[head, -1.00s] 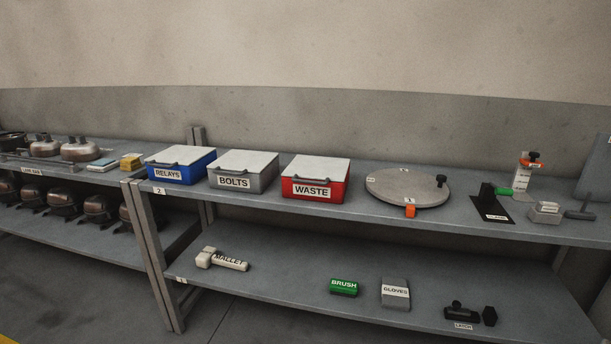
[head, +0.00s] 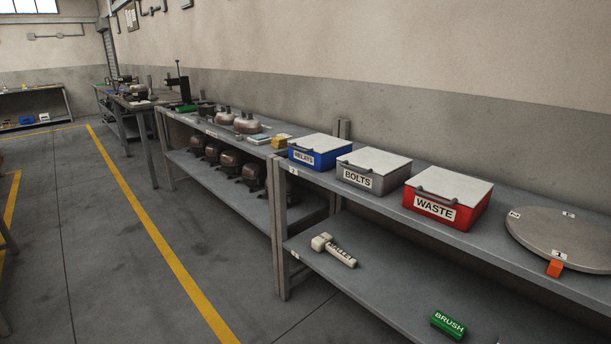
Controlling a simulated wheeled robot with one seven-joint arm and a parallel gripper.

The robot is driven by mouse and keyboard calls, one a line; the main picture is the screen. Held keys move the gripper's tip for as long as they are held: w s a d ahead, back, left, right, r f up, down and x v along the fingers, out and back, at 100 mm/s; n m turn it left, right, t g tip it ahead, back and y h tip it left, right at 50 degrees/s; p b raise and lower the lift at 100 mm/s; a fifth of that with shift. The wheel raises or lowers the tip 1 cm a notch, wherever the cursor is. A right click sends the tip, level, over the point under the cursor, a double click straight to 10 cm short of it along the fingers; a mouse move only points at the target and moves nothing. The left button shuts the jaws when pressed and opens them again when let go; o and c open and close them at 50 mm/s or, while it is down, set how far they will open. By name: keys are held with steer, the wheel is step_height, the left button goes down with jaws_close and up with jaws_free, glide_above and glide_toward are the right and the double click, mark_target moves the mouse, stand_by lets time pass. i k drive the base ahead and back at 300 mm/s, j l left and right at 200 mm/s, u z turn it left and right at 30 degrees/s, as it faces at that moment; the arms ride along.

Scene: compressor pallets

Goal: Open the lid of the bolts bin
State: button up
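The bolts bin (head: 358,179) is a grey box labelled BOLTS on the upper shelf, right of centre in the head view. Its pale lid (head: 375,160) lies flat and shut on top, with a dark handle (head: 353,167) along the front edge. It stands between the blue relays bin (head: 318,155) and the red waste bin (head: 440,209); both of these also have shut pale lids. My gripper is not in view.
A round grey turntable (head: 565,237) with an orange tab stands right of the bins. Compressors (head: 229,162) fill the shelves to the left. Open floor (head: 110,255) with a yellow line lies at left.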

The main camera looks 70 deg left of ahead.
mark_target(381, 162)
steer(key=u, duration=2.7)
